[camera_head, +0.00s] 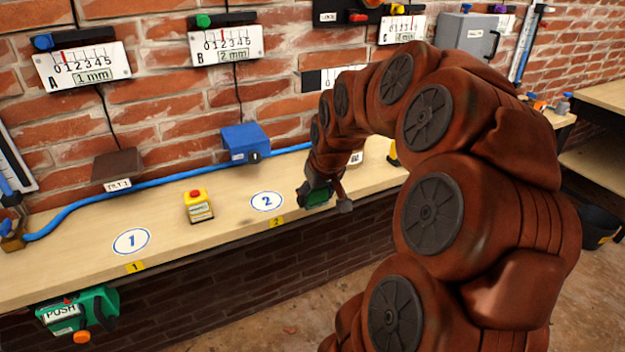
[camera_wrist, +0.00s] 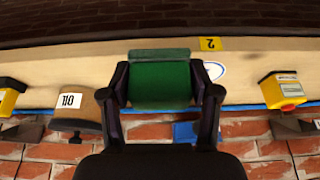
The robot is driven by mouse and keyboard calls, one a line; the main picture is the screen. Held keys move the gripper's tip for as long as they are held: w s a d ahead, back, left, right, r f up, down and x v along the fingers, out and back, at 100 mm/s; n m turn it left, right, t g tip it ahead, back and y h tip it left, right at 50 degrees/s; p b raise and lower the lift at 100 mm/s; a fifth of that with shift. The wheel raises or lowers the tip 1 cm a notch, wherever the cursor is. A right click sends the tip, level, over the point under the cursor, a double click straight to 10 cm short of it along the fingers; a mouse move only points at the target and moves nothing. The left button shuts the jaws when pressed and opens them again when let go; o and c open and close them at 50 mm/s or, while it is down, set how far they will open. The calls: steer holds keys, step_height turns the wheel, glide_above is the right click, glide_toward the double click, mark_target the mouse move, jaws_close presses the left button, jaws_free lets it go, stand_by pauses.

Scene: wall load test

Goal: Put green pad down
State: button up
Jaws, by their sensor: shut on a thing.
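The green pad (camera_wrist: 160,85) is between the two dark fingers of my gripper (camera_wrist: 164,80) in the wrist view, and the fingers press on its sides. In the head view the pad (camera_head: 317,198) shows small and dark green at the end of my arm, by the bench's front edge, right of the white circle marked 2 (camera_head: 266,202). I cannot tell whether it touches the bench (camera_head: 90,225). In the wrist view my gripper partly covers the circle (camera_wrist: 215,71). The circle marked 1 (camera_head: 132,242) is bare.
A yellow box with a red button (camera_head: 198,206) stands between the circles. A blue box (camera_head: 245,143) and a brown block (camera_head: 117,168) stand at the wall. A blue hose (camera_head: 75,205) runs along the back. A green PUSH device (camera_head: 80,312) hangs at the front edge.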

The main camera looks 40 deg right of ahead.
steer(key=w+d, duration=0.3)
steer(key=w+d+p, duration=0.1)
steer(key=w+d, duration=0.2)
steer(key=w+d+f+p, duration=0.1)
steer(key=w+d, duration=0.2)
steer(key=shift+w+f, duration=0.1)
steer(key=shift+w, duration=0.2)
steer(key=shift+f+p, duration=0.65)
steer(key=shift+f, duration=1.1)
steer(key=shift+f, duration=0.2)
steer(key=o, duration=1.3)
steer(key=shift+r, duration=0.1)
steer(key=shift+r, duration=0.25)
steer(key=b+v, duration=0.1)
steer(key=v, duration=1)
steer(key=shift+r+b, duration=0.3)
steer(key=shift+b, duration=0.1)
